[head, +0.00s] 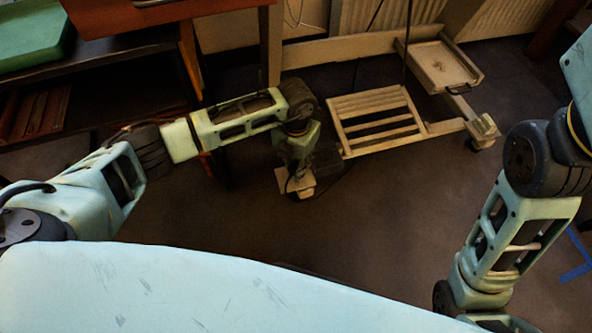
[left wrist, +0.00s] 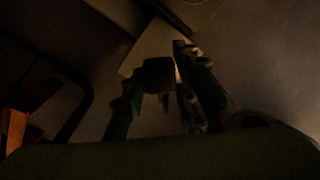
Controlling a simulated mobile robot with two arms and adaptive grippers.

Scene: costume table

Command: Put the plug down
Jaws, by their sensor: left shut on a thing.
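The plug (left wrist: 158,74) shows in the left wrist view as a small dark block between the fingers of my left gripper (left wrist: 160,88). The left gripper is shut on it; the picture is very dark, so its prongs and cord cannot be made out. In the head view my left arm reaches in from the left and bends down at mid picture, with the left gripper (head: 299,184) low over the dark floor. The plug cannot be told apart there. My right arm hangs at the right edge, and its gripper is out of view.
A pale slatted wooden stand (head: 378,118) with a small tray (head: 440,64) stands beyond the left gripper. A dark shelf unit (head: 95,85) is at the left, with a green case (head: 35,35) on top. The floor (head: 400,210) between my arms is clear.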

